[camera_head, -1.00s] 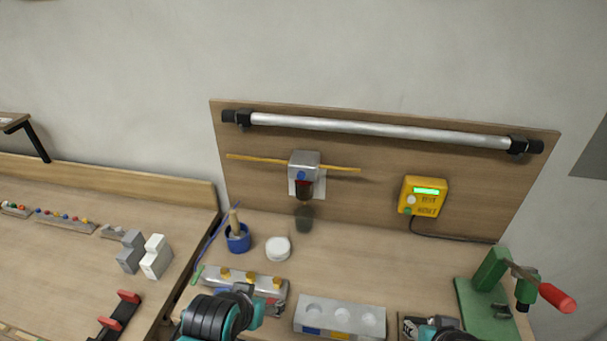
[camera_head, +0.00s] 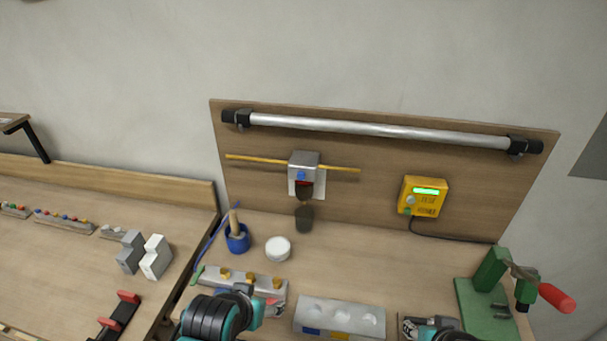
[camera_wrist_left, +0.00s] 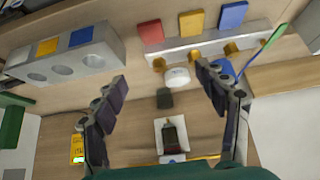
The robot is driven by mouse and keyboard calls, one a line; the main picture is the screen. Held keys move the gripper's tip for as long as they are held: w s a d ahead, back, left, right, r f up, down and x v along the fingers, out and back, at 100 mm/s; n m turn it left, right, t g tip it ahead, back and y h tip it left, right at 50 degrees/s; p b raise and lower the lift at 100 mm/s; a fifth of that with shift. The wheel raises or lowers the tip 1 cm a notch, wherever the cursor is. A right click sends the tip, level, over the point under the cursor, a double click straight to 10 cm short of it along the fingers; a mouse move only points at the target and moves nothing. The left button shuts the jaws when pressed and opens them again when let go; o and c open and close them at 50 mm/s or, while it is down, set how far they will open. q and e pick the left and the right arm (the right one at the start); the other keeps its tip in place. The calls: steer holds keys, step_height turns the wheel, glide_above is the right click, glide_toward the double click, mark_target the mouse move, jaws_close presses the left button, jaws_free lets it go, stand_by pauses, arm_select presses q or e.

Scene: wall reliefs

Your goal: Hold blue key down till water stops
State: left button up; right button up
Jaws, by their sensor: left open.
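A metal rail (camera_head: 262,284) with brass knobs bears coloured keys. The blue key (camera_wrist_left: 232,15) shows at the upper right of the left wrist view, beside the yellow key (camera_wrist_left: 193,24) and red key (camera_wrist_left: 151,31). In the head view the blue key (camera_head: 222,291) is mostly hidden by my left arm. My left gripper (camera_wrist_left: 162,75) is open and empty, its fingers spread; nothing is between the pads that I can tell as held. In the head view it (camera_head: 254,301) is at the rail's near side. My right gripper (camera_head: 430,325) is cut off at the bottom edge. No running water is discernible.
A grey box with a blue dot (camera_head: 301,175) hangs on the board above a dark cup (camera_head: 304,218). A yellow unit (camera_head: 423,197) has a lit green display. A white round lid (camera_head: 278,248), blue pot (camera_head: 237,240) and grey three-hole block (camera_head: 340,318) stand nearby.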

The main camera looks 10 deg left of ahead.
arm_select(q)
jaws_close()
stand_by(1.4)
